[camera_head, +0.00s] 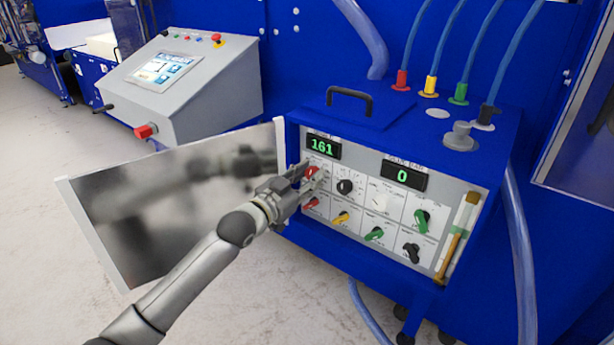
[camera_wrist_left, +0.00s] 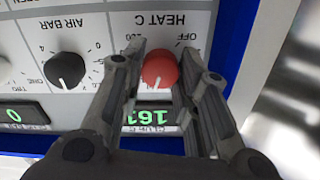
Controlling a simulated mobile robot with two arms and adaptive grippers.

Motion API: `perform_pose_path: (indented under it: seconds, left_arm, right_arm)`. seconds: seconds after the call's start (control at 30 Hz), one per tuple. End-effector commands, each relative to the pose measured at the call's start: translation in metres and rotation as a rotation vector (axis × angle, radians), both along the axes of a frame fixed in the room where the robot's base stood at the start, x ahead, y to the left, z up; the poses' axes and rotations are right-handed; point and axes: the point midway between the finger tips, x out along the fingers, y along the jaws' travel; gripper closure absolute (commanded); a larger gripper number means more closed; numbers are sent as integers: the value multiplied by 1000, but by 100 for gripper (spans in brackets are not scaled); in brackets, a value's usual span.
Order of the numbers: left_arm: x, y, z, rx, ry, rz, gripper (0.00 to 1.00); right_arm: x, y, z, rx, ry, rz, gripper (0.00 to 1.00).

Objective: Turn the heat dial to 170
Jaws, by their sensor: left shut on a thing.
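The red heat dial (camera_head: 311,171) is at the upper left of the panel, under a green display (camera_head: 322,147) that reads 161. In the left wrist view the dial (camera_wrist_left: 160,69) sits under the label HEAT C, which appears upside down. My left gripper (camera_head: 307,178) reaches in from the left. In the left wrist view its two fingers (camera_wrist_left: 162,72) lie on either side of the dial and are shut on it. The fingers hide part of the dial's scale. My right gripper is in neither view.
A black air knob (camera_head: 345,187) sits right of the dial, with several coloured knobs lower down. A second display (camera_head: 404,177) reads 0. The open panel door (camera_head: 170,200) stands at the left, behind my arm. A grey console (camera_head: 185,85) stands further back.

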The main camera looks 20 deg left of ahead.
Motion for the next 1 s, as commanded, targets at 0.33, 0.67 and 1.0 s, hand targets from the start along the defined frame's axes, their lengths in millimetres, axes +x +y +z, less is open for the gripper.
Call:
perform_pose_path:
  seconds: [0.33,0.67,1.0]
  left_arm:
    - [0,0,1,220,-78,0,94]
    - [0,-1,0,382,-137,-1,94]
    - [0,-1,-1,431,-155,-1,94]
  right_arm:
    - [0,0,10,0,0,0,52]
    - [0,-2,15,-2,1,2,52]
    - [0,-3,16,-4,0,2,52]
